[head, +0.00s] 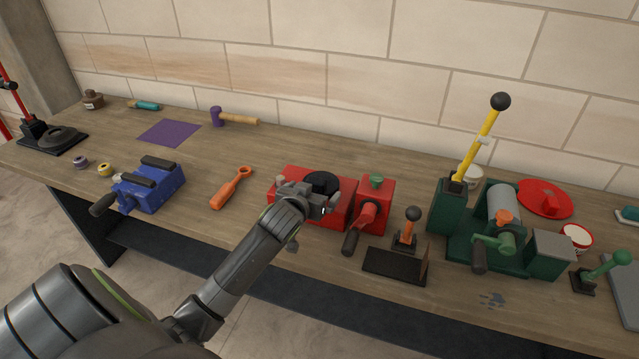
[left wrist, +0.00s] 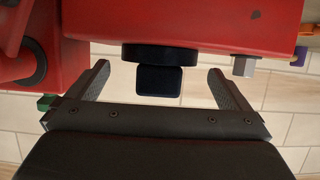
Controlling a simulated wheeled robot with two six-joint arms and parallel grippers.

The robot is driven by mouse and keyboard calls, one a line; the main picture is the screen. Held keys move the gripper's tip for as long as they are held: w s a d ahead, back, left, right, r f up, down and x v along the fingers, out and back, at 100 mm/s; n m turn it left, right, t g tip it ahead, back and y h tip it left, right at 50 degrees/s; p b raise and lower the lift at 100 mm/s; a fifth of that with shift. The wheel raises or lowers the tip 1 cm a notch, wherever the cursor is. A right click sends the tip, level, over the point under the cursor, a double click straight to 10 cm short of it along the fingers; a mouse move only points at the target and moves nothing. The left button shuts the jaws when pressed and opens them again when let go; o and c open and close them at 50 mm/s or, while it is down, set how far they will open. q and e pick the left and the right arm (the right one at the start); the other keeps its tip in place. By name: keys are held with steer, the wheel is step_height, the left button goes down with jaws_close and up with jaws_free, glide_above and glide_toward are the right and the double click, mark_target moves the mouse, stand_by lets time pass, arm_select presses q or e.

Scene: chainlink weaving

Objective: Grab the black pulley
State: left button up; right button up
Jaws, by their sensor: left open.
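That block lies between the two spread fingers of my left gripper (left wrist: 160,70), with a gap on each side. My right gripper is not in view.
A red crank with a black handle (head: 352,241) and a black-topped lever (head: 413,214) stand to the right. An orange wrench (head: 231,187) and a blue vise (head: 150,187) lie to the left. A green machine (head: 487,245) with a tall yellow lever is further right.

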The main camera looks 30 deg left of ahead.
arm_select(q)
steer(key=shift+p+x, duration=0.3)
steer(key=shift+x, duration=1.45)
steer(key=shift+s, duration=0.1)
steer(key=c, duration=1.1)
